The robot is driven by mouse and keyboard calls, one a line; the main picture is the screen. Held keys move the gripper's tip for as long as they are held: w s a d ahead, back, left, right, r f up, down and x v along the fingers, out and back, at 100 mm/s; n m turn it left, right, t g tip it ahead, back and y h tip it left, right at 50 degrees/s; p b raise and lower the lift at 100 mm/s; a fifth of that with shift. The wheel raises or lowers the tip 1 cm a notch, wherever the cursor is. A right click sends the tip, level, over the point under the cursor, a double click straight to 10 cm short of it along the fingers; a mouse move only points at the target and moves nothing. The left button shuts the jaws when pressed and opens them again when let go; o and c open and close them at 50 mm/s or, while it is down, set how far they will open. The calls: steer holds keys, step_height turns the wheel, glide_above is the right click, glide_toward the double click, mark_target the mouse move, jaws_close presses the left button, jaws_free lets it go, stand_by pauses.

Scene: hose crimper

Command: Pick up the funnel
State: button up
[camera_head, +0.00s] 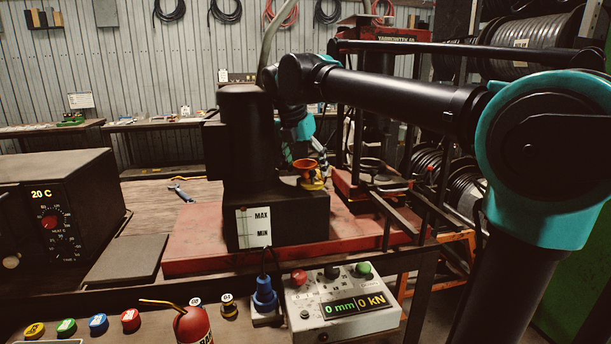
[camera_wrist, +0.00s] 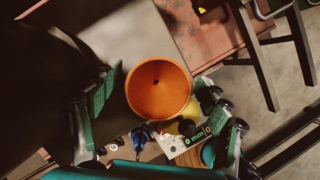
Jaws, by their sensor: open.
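The orange funnel (camera_head: 305,165) stands mouth up at the right end of the black tank (camera_head: 285,215), above a yellow part (camera_head: 312,183). In the wrist view the funnel (camera_wrist: 158,88) shows from above as a round orange bowl with a dark hole. My gripper (camera_wrist: 160,112) is open and empty. Its green-padded fingers lie to the left and right of the funnel in that view. I cannot tell whether either finger touches it.
The tall black cylinder (camera_head: 248,140) stands just left of the funnel. A red press frame (camera_head: 362,190) is to its right. The control box (camera_head: 343,303), a red oil can (camera_head: 192,326) and a dark heater box (camera_head: 55,205) are nearer. The wooden bench at left is partly clear.

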mark_target(308, 175)
steer(key=x, duration=0.3)
steer(key=shift+f, duration=0.1)
steer(key=c, duration=1.2)
